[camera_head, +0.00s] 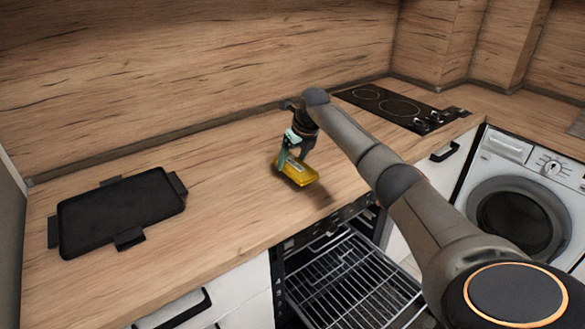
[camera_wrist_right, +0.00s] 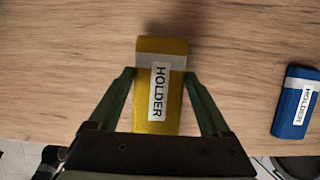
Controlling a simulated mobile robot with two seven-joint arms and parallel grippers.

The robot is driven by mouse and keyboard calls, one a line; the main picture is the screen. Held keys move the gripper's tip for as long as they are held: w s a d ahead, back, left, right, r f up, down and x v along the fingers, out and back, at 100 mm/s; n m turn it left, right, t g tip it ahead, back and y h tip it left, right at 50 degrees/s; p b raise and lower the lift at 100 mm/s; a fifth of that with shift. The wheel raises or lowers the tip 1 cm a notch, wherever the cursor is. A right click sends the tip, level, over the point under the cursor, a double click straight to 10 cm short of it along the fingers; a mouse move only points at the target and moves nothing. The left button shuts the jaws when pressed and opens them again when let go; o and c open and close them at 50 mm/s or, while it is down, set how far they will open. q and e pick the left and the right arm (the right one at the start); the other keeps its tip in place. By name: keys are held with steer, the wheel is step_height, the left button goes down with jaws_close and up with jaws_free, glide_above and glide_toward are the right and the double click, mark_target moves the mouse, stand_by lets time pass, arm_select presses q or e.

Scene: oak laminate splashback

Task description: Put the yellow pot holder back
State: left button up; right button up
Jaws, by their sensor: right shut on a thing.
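The yellow pot holder (camera_head: 298,172) is a flat yellow block with a pale band and a white label reading HOLDER. My right gripper (camera_head: 291,158) is shut on it, over the wooden counter (camera_head: 225,165) near its front edge. A shadow lies apart from the pot holder on the counter, so it appears to be held a little above the surface. In the right wrist view the pot holder (camera_wrist_right: 160,112) sits between the two fingers of my right gripper (camera_wrist_right: 160,78). My left gripper is not in view.
A blue holder (camera_wrist_right: 296,102) lies on the counter at right in the wrist view. A black griddle tray (camera_head: 120,212) lies at left. A black hob (camera_head: 392,105) is at the back right. Below the front edge is an open oven with a wire rack (camera_head: 350,285); a washing machine (camera_head: 520,200) stands right.

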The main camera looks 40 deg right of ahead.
mark_target(295, 163)
steer(key=shift+w+d+f, duration=0.15)
steer(key=shift+f, duration=1.65)
steer(key=shift+f, duration=0.1)
steer(key=o, duration=1.2)
steer(key=shift+o, duration=0.2)
steer(key=v, duration=1.2)
